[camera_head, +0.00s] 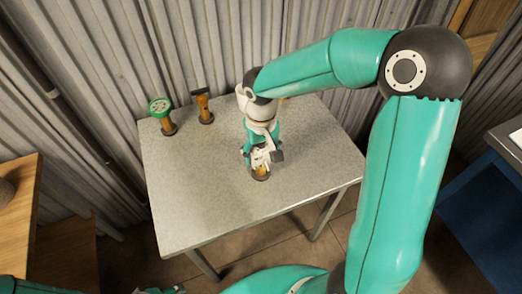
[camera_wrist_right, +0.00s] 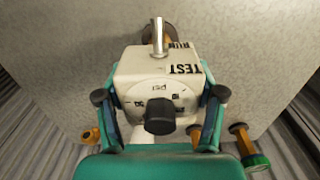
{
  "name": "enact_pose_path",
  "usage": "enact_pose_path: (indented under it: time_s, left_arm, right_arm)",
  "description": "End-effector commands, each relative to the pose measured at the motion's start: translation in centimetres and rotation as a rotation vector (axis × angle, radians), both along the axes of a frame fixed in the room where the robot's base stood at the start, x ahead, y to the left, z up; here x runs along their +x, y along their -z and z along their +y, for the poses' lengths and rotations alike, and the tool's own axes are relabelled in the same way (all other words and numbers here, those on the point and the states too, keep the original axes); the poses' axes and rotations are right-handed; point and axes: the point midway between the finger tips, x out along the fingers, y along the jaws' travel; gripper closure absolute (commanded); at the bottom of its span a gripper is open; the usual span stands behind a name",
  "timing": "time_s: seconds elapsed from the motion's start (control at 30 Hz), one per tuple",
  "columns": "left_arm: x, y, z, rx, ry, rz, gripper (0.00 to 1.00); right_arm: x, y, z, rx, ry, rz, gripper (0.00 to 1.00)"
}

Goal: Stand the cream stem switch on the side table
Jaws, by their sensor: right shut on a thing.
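The cream stem switch (camera_wrist_right: 150,75) fills the middle of the right wrist view, with black TEST and RUN lettering, a black knob and a silver stem. My right gripper (camera_head: 262,157) is shut on it, a finger on each side. In the head view the gripper hides most of the switch, and its low round base (camera_head: 261,174) shows beneath. The base is at or just above the side table (camera_head: 205,190); I cannot tell whether it touches. Part of what looks like my left gripper (camera_head: 162,290) shows at the bottom edge, its jaws unclear.
A green-topped piece (camera_head: 160,108) and an orange-brown piece (camera_head: 202,104) stand at the table's back left. The table's left and front areas are clear. A corrugated wall (camera_head: 110,70) rises behind. A wooden surface (camera_head: 18,205) lies left and a blue bench (camera_head: 480,200) right.

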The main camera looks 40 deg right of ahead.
Motion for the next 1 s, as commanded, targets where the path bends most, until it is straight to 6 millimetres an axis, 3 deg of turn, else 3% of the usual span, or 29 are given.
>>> enact_pose_path:
  time_s: [0.3, 0.33, 0.47, 0.8, 1.0]
  left_arm:
    - [0.0, 0.3, 0.0, 0.0, 0.0, 0.0, 0.41]
    - [0.0, 0.2, 0.0, 0.0, 0.0, 0.0, 0.41]
    - [0.0, 0.2, 0.0, 0.0, 0.0, 0.0, 0.41]
    - [0.0, 0.1, 0.0, 0.0, 0.0, 0.0, 0.41]
    - [0.0, 0.0, 0.0, 0.0, 0.0, 0.0, 0.41]
  right_arm:
    - [0.1, 0.3, 0.0, 0.0, 0.001, -0.002, 0.87]
    - [0.0, 0.2, 0.0, 0.0, 0.0, -0.001, 0.27]
    - [0.0, 0.1, 0.0, 0.0, 0.0, -0.001, 0.07]
    - [0.0, 0.0, 0.0, 0.0, 0.0, -0.001, 0.07]
    - [0.1, -1.5, 0.0, 0.0, 0.001, -0.005, 0.07]
